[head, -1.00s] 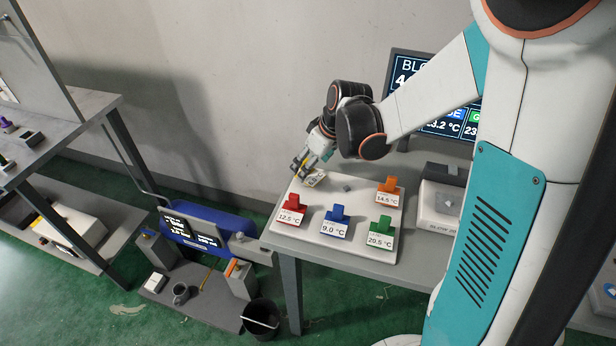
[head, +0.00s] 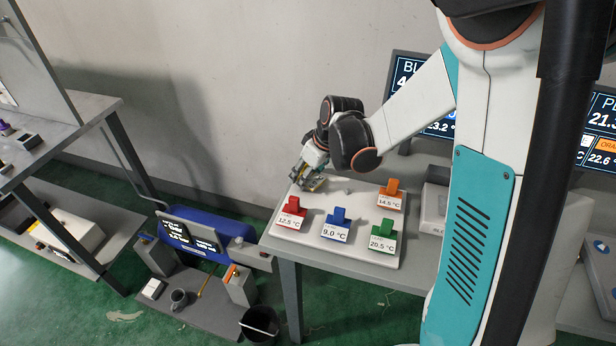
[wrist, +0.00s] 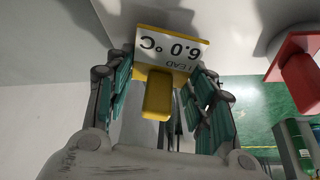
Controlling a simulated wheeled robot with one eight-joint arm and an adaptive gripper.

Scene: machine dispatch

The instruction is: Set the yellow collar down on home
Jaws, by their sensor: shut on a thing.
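The yellow collar (head: 311,185) is in my gripper (head: 313,178) at the back left corner of a white board on the table. In the wrist view the collar (wrist: 158,95) sits between the fingers of my gripper (wrist: 160,78), with a white label reading LEAD 6.0 °C, upside down. The gripper is shut on it. The collar is at or just above the board; I cannot tell whether it touches. No marking for home can be read in these views.
The white board (head: 330,252) carries a red collar (head: 292,212), a blue collar (head: 337,224), a green collar (head: 384,235) and an orange collar (head: 391,193), each with a temperature label. The red one is nearest to my gripper. A wall stands behind the table.

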